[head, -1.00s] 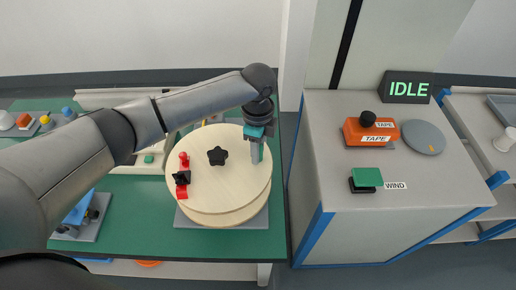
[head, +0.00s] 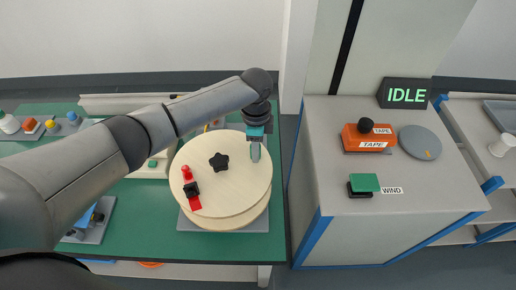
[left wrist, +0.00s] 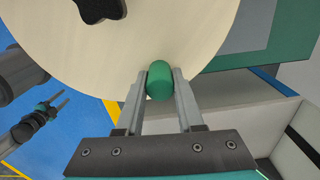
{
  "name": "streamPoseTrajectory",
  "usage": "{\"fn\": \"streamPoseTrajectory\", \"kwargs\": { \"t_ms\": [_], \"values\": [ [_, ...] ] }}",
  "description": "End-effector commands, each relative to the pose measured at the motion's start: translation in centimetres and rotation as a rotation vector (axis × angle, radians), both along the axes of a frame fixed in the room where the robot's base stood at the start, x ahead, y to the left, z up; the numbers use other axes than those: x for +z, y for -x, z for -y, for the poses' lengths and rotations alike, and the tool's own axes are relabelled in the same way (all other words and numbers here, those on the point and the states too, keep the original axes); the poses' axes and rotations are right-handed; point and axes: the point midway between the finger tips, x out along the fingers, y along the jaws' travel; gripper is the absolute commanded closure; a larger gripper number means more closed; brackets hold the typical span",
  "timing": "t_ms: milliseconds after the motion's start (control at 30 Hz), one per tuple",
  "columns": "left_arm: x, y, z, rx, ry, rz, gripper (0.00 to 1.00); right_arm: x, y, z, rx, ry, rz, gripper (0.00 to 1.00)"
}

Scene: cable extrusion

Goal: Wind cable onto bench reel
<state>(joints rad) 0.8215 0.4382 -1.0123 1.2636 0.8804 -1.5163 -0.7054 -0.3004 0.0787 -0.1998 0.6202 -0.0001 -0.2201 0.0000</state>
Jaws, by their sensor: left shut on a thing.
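The bench reel (head: 236,190) has a pale round flange, seen from above on a grey base on the green bench. A black star knob (head: 219,162) is at its middle, and a red strip with a black clamp (head: 192,189) lies on its left part. My left gripper (head: 255,152) is at the flange's right edge. In the left wrist view its fingers (left wrist: 159,82) are shut on a green handle (left wrist: 159,79) on the reel. My right gripper (left wrist: 61,100) shows small in that view, its fingers apart and empty. I cannot make out any cable.
A grey cabinet right of the bench carries an orange tape unit (head: 369,137), a green WIND button (head: 364,183), a grey disc (head: 419,142) and a sign reading IDLE (head: 405,94). Small coloured parts (head: 52,124) and a blue device (head: 90,220) are on the bench's left.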

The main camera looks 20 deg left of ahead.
Motion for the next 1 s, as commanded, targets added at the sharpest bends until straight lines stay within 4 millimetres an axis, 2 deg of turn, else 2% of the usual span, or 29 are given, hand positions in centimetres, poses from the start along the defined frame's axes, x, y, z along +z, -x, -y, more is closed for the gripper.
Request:
{"fn": "streamPoseTrajectory", "kwargs": {
  "t_ms": [100,500,1000],
  "values": [
    [0.3,-0.9,-0.7,0.112,0.002,0.001,1.0,1.3,0.0,0.0,0.0,0.0,0.0,0.5],
    [0.2,-3.1,-3.9,0.494,0.002,0.001,1.0,3.4,0.0,0.0,0.0,0.0,0.0,0.5],
    [0.2,-4.0,-8.4,0.942,0.002,0.002,1.0,5.3,0.0,0.0,0.0,0.001,0.0,0.5]
  ]
}}
